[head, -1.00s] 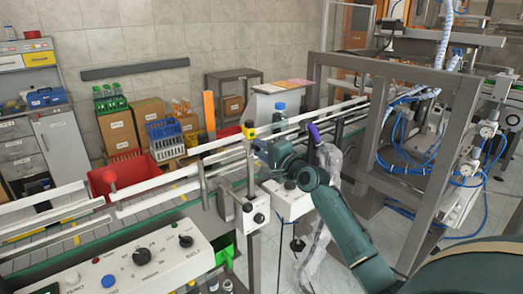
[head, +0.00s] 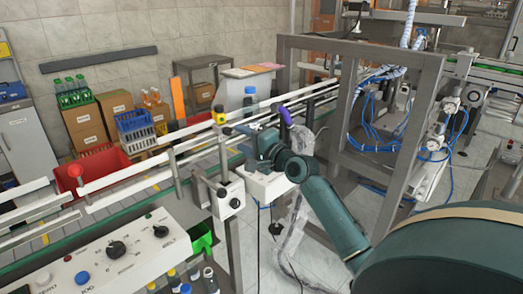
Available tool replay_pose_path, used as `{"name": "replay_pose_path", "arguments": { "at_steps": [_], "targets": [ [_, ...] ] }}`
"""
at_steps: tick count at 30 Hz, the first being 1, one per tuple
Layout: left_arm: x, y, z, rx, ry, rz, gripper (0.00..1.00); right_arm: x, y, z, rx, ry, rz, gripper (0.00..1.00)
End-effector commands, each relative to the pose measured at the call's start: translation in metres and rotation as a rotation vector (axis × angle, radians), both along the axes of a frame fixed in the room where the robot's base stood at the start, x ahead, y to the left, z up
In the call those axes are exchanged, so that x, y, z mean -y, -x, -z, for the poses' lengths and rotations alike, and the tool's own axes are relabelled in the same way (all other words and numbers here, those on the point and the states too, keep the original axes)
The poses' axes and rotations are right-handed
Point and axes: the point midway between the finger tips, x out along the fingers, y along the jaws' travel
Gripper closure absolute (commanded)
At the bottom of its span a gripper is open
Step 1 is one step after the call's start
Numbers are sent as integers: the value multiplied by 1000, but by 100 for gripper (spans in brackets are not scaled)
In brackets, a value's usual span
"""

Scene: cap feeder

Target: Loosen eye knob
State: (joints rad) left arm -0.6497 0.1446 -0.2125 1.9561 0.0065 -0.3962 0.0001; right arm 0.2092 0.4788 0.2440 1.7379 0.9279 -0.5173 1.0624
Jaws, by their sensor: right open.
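A small yellow and black sensor (head: 218,114), which looks like the eye, sits on top of an upright post at the conveyor rail. Which part is its knob is too small to tell. My right gripper (head: 242,131) is open beside the rail, just to the right of the sensor and slightly lower. Its fingers point left; its wrist hides part of the rail behind. I cannot tell whether a finger touches the post. My left gripper is not in view.
A control panel (head: 100,255) fills the lower left. A clear blue-capped bottle (head: 250,100) is behind my gripper. A grey machine frame (head: 345,110) stands at right.

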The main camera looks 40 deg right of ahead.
Motion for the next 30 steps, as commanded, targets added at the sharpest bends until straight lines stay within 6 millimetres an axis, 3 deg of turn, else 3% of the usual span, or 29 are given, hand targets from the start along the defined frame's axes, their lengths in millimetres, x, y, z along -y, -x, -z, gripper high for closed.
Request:
{"name": "replay_pose_path", "arguments": {
  "at_steps": [6, 12, 30],
  "targets": [
    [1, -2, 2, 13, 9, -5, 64, 4, 49, 3, -1, 2, 1, 55],
    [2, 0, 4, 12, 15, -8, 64, 6, 75, 1, -1, 1, 0, 55],
    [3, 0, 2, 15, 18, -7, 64, 6, 81, 0, 0, 0, 0, 55]
  ]
}}
